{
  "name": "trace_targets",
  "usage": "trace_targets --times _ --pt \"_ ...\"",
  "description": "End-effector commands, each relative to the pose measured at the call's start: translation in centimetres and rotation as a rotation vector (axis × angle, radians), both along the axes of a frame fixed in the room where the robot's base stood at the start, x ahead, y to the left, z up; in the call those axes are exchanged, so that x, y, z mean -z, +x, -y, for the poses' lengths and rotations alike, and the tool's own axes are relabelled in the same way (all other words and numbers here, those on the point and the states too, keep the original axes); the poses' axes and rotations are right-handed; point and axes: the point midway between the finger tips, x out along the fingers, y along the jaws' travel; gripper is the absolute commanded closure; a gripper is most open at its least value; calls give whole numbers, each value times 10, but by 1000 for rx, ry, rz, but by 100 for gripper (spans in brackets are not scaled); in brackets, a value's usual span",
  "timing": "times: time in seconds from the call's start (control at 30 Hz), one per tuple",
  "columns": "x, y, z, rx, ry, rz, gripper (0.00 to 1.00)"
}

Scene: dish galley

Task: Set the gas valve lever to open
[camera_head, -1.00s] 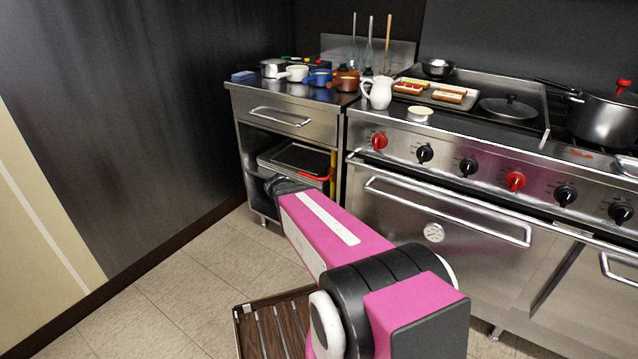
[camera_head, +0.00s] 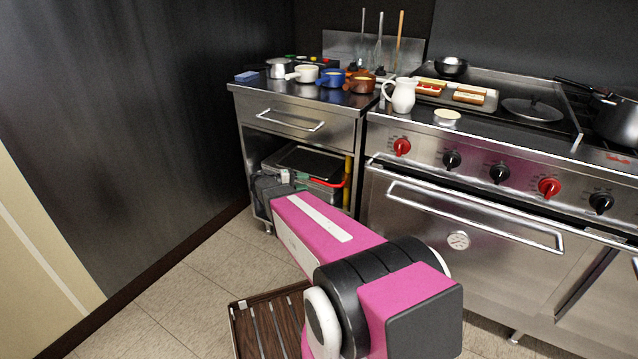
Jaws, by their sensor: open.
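The red gas valve lever (camera_head: 329,183) shows at the right side of the open shelf under the steel counter. It lies roughly level, across the upright yellow gas pipe (camera_head: 348,170). My pink arm reaches in from the lower right. My dark gripper (camera_head: 266,190) is at its far end, in front of the shelf and to the left of the lever, apart from it in the picture. It is open, with nothing seen in it. The fingertips are small and hard to make out, and the gap in depth to the lever is unclear.
Trays or pans (camera_head: 303,160) lie on the shelf behind my gripper. The counter (camera_head: 350,98) carries small pots. The stove (camera_head: 480,215) stands close on the right with knobs and an oven handle. A slatted wooden item (camera_head: 265,320) lies low in front. Floor at left is clear.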

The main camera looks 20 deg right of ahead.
Motion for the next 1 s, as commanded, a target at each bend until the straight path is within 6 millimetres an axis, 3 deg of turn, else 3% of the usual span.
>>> trace_targets --times 0.1,0.33,0.8,0.87,0.93,1.0 --pt "3 -4 23 2 0 -1 60" --pt "8 -8 54 0 2 -1 60" --pt "10 -9 66 -1 1 -1 60" --pt "10 -9 66 -1 1 -1 76" --pt "10 -9 66 -1 1 -1 99" --pt "10 -9 66 -1 2 -1 100"
